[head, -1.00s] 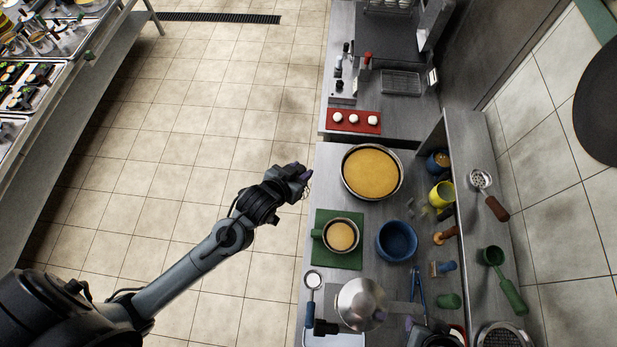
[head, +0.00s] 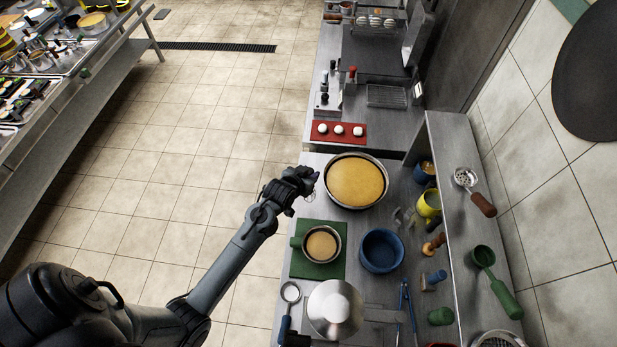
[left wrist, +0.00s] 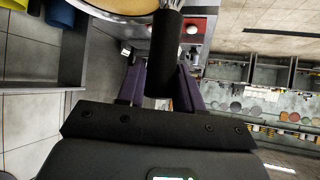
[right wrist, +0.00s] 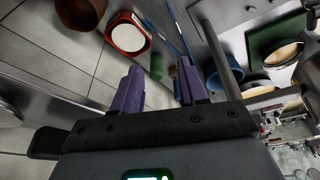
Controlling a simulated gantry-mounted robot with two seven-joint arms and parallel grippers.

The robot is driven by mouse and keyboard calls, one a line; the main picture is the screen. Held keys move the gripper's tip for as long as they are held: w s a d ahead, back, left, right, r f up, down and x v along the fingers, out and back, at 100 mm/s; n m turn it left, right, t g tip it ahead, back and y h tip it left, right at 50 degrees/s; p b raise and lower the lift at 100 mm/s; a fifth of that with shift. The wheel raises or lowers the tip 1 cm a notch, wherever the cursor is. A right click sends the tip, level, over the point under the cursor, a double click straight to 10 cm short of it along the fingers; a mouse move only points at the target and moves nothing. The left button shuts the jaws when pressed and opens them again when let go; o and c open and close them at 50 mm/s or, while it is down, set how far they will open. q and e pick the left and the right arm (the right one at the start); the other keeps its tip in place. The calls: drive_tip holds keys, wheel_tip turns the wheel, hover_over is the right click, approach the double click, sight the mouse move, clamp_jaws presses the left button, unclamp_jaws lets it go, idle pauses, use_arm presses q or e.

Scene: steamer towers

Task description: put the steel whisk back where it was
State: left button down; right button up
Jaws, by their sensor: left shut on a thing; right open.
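My left gripper (head: 309,178) is over the counter's left edge, just left of the large pan of yellow batter (head: 355,181). In the left wrist view its purple fingers (left wrist: 162,88) are shut on the dark cylindrical handle of the steel whisk (left wrist: 165,48). A little of the wire end shows past the handle; most of the whisk is hidden. My right gripper (right wrist: 160,85) shows in the right wrist view with its purple fingers apart and nothing between them. It is not clearly seen in the head view.
The counter holds a small pan (head: 321,244) on a green board (head: 318,269), a blue bowl (head: 381,251), a yellow mug (head: 428,205) and a steel dome (head: 336,309). A red tray (head: 339,132) lies behind. A raised shelf (head: 452,214) borders the right. Open floor lies left.

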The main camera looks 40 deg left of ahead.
use_arm(q)
drive_tip(key=shift+r, duration=0.15)
drive_tip(key=shift+p, duration=0.35)
drive_tip(key=shift+f+b, duration=1.35)
drive_tip(key=shift+f, duration=1.7)
drive_tip(key=shift+f+b, duration=0.3)
drive_tip(key=shift+f, duration=0.3)
drive_tip(key=c, duration=0.7)
unclamp_jaws()
drive_tip(key=shift+o, duration=0.2)
drive_tip(key=shift+s, duration=0.15)
